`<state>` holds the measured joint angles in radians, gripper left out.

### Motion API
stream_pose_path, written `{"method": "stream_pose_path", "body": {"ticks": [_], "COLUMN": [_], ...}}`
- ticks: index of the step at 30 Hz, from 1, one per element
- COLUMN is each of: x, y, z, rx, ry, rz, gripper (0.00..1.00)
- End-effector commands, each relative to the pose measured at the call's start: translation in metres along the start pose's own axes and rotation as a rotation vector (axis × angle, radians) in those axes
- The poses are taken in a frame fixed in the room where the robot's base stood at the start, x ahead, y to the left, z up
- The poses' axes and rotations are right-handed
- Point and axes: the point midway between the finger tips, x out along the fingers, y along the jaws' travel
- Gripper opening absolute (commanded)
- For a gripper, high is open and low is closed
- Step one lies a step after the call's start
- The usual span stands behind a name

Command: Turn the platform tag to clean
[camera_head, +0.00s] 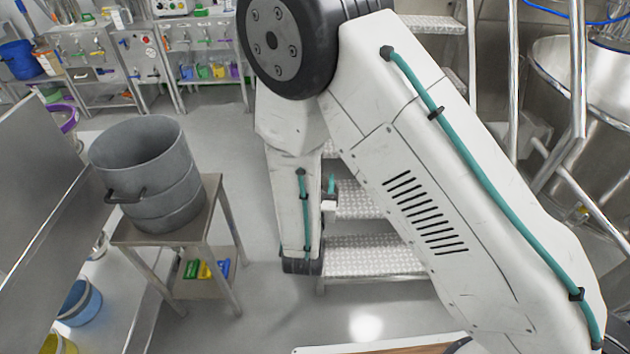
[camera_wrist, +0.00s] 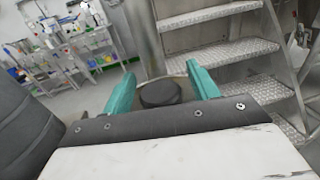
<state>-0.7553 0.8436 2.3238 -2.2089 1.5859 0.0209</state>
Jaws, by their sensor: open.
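My gripper (camera_wrist: 160,70) shows in the wrist view as two teal fingers spread apart with nothing held between them. A dark round piece sits between the fingers lower down; I cannot tell whether it is part of my gripper. The fingers point towards a metal post and the stepped platform. The platform's metal steps (camera_wrist: 222,52) rise to the right of the fingers in the wrist view. In the head view the steps (camera_head: 372,256) are partly hidden behind my arm. I cannot make out the platform tag or its face in either view.
A grey metal drum (camera_head: 150,175) stands on a small steel table (camera_head: 215,200) at the left. A steel vessel (camera_head: 590,95) and railings stand at the right. Shelves (camera_head: 190,60) with colourful items line the back. Grey floor is clear between the small table and the steps.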

Motion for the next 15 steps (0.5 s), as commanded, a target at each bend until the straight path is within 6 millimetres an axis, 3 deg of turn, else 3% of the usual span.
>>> {"method": "stream_pose_path", "body": {"ticks": [9, 15], "x": [-0.052, -0.072], "y": [0.001, 0.001], "z": [0.000, 0.000], "rx": [-0.002, -0.001], "ry": [0.000, 0.001], "rz": [0.006, 0.004], "gripper": [0.59, 0.59]}}
